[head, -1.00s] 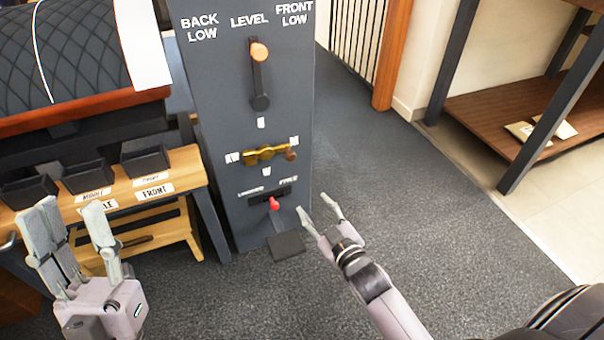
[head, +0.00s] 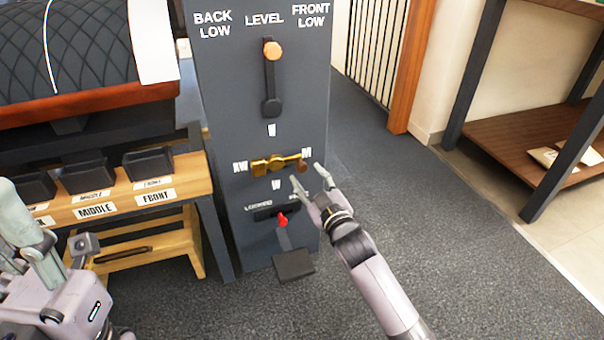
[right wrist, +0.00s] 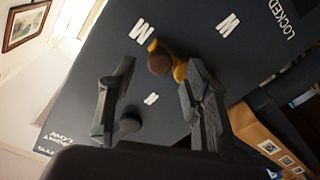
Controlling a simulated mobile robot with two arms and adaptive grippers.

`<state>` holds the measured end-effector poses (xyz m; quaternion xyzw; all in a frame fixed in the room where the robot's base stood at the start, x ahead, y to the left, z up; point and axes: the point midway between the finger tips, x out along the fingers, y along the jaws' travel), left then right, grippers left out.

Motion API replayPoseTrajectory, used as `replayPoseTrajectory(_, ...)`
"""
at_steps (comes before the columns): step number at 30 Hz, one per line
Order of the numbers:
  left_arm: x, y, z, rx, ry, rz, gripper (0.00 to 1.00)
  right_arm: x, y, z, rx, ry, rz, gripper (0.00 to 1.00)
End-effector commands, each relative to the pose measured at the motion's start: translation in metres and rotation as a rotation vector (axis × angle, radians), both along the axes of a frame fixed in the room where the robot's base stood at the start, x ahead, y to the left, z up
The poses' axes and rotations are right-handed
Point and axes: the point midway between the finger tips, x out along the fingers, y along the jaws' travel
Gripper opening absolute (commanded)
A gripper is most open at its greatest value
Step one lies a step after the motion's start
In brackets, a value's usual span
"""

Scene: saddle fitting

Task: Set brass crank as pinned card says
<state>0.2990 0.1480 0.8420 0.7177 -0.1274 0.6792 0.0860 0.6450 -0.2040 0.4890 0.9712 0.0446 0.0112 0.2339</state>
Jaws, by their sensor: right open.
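The brass crank (head: 275,164) is on the front of the dark grey column (head: 225,110). It lies about level, with its brown knob (head: 301,166) at the right end, near the right-hand mark. Small white letter marks surround it. My right gripper (head: 309,178) is open, just below and right of the knob. In the right wrist view the knob (right wrist: 160,62) shows between the spread fingertips, slightly beyond them; contact cannot be told. My left gripper (head: 55,258) is at the lower left, away from the crank, its finger gap unclear. I cannot make out a pinned card.
Above is a lever with an orange knob (head: 272,51) under BACK LOW, LEVEL, FRONT LOW. Below are a red-handled lever (head: 282,220) and a dark pedal (head: 293,265). A wooden bench (head: 185,180) with dark trays stands left. Carpet right of the column is clear.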

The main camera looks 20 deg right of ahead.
Motion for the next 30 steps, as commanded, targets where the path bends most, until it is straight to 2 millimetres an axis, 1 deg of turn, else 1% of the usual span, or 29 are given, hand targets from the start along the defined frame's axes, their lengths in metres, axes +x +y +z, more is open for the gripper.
replayPoseTrajectory(1, -0.001, 0.0, -0.001, 0.001, -0.018, 0.001, 0.4, 0.011, 0.001, -0.003, 0.0, -0.002, 0.0, 0.44)
replayPoseTrajectory(3, -0.002, -0.001, 0.001, 0.001, -0.033, 0.002, 0.4, 0.022, 0.002, -0.003, 0.0, -0.001, 0.0, 0.44)
replayPoseTrajectory(6, -0.002, -0.001, 0.005, 0.003, -0.051, 0.003, 0.4, 0.035, 0.004, -0.003, 0.001, 0.0, 0.0, 0.44)
replayPoseTrajectory(10, -0.004, -0.002, 0.008, 0.005, -0.067, 0.003, 0.4, 0.046, 0.004, -0.001, 0.001, 0.0, 0.0, 0.44)
replayPoseTrajectory(15, -0.004, -0.002, 0.011, 0.006, -0.071, 0.004, 0.4, 0.051, 0.005, -0.001, 0.001, 0.001, 0.0, 0.44)
replayPoseTrajectory(21, -0.004, -0.002, 0.011, 0.006, -0.071, 0.004, 0.4, 0.051, 0.005, 0.0, 0.001, 0.001, 0.0, 0.44)
replayPoseTrajectory(30, -0.004, -0.002, 0.011, 0.006, -0.072, 0.004, 0.4, 0.051, 0.005, 0.0, 0.001, 0.001, 0.0, 0.25)
